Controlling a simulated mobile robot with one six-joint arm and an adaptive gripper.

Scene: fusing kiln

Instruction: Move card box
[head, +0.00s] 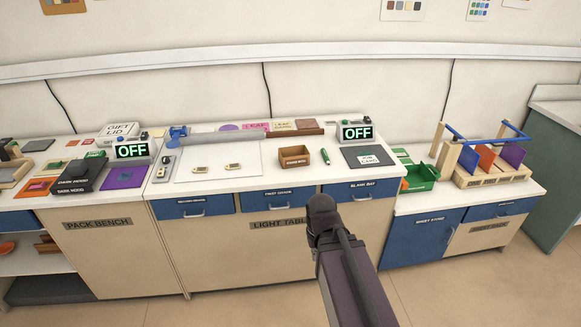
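A small open brown box (295,156) stands on the light table's white top, right of its middle. It looks empty, and the writing on its front is too small to read, so I cannot tell for sure that it is the card box. My arm reaches up from the bottom edge and ends in a dark rounded joint in front of the light table drawers, below and right of the box. No gripper fingers show, so nothing tells what my gripper holds. The arm is apart from the box in the picture.
A display (357,132) reading OFF stands behind. A green tray (421,177) and rack (490,178) stand further right.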

